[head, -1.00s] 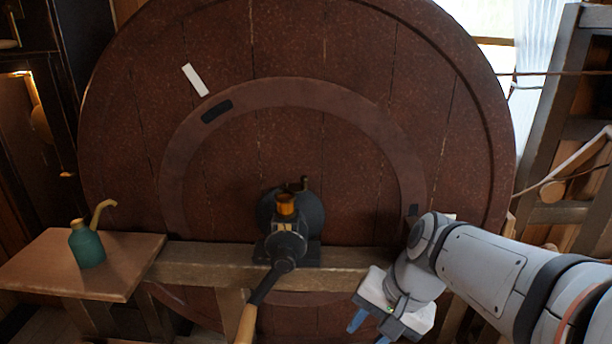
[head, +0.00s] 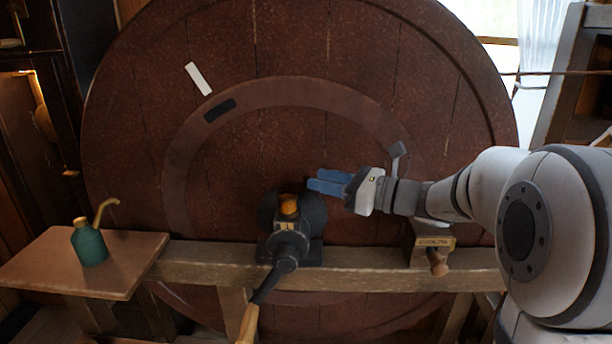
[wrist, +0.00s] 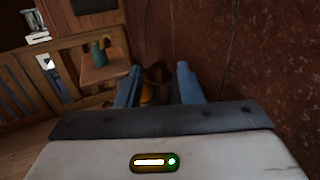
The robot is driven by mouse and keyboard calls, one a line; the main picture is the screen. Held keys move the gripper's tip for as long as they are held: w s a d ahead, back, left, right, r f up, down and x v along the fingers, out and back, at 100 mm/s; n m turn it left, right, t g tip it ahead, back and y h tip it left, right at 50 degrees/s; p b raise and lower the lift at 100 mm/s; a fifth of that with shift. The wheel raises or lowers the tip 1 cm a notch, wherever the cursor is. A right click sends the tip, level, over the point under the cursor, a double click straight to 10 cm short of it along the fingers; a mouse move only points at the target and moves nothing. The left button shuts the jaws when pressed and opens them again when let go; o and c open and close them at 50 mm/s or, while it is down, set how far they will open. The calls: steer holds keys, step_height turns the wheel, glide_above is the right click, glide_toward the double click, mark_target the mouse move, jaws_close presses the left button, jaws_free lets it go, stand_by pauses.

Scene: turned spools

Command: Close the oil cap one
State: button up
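The oil cup (head: 289,206) is a small amber cup on top of the dark bearing housing (head: 290,245), above a small plate marked 1. In the wrist view the amber cup (wrist: 149,93) shows between my fingers, with a dark brownish round part, seemingly its raised cap (wrist: 157,73), beside it. In the head view the cap is mostly hidden by my fingertips. My gripper (head: 312,180) comes in from the right, just above and right of the cup, fingers pointing left. Its blue fingers stand apart in the wrist view (wrist: 159,70). I cannot tell whether they touch the cap.
A large dark red wheel (head: 330,120) stands close behind the housing. A wooden beam (head: 210,253) runs below it. A green oil can (head: 90,246) stands on a wooden shelf (head: 50,262) at left. A wooden-handled lever (head: 250,318) slopes down in front. A bracket with a nameplate (head: 434,241) sits at right.

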mark_target(306, 176)
steer(key=shift+x, duration=2.2)
steer(key=shift+c, duration=0.4)
jaws_close()
steer(key=shift+a, duration=0.15)
